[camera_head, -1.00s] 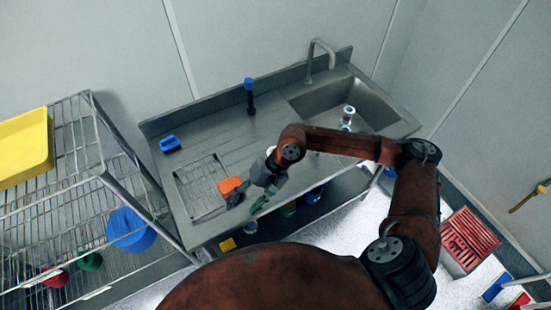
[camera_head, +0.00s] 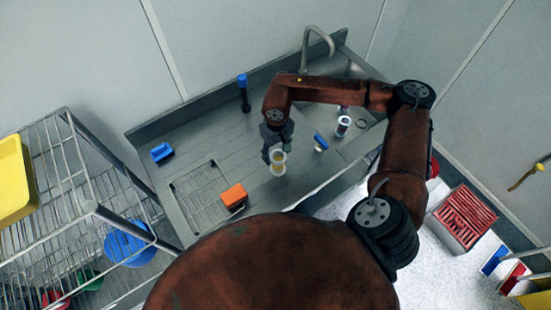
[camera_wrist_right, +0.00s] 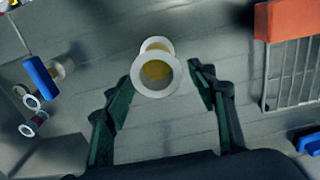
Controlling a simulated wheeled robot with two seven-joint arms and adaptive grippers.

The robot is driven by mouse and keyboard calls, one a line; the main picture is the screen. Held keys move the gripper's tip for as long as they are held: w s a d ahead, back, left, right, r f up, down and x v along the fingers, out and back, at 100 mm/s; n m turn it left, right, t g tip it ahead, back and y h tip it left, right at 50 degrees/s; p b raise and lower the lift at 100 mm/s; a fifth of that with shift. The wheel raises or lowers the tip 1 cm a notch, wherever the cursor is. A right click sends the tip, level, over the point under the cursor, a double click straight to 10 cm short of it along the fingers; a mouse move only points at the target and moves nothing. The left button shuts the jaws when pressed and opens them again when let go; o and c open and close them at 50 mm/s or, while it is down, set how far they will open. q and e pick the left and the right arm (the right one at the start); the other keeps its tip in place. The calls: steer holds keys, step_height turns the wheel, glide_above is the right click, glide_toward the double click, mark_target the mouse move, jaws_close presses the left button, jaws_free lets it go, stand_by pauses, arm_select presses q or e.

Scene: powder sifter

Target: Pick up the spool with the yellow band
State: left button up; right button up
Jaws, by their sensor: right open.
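The spool with the yellow band (camera_head: 278,162) stands on the steel counter, white flanges at its ends. The right wrist view shows it too (camera_wrist_right: 157,46), with one round flange facing the camera and yellow inside the hole. My right gripper (camera_head: 277,152) is at the spool, pointing down. In the right wrist view its green-black fingers (camera_wrist_right: 160,78) are spread, one on each side of the spool, with a visible gap at both sides. It holds nothing. My left gripper is in neither view.
An orange block (camera_head: 233,195) sits by the drain grate (camera_head: 197,192). A dark, blue-topped bottle (camera_head: 243,92) stands behind. A wire rack (camera_head: 60,165) is left.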

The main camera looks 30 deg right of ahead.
mark_target(278, 156)
steer(key=f, duration=0.3)
steer(key=shift+s+d+f, duration=0.2)
steer(key=shift+d+f, duration=0.05)
step_height(278, 156, down, 3)
steer(key=shift+r+p, duration=0.2)
steer(key=shift+p, duration=0.55)
step_height(278, 156, down, 2)
steer(key=shift+f, duration=0.25)
steer(key=shift+w+f, duration=0.1)
steer(key=shift+f, duration=0.1)
steer(key=shift+c, duration=0.7)
steer(key=c, duration=0.5)
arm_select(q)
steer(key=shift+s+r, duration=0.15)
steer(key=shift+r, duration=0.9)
arm_select(e)
steer(key=c, duration=0.7)
steer(key=shift+r, duration=0.15)
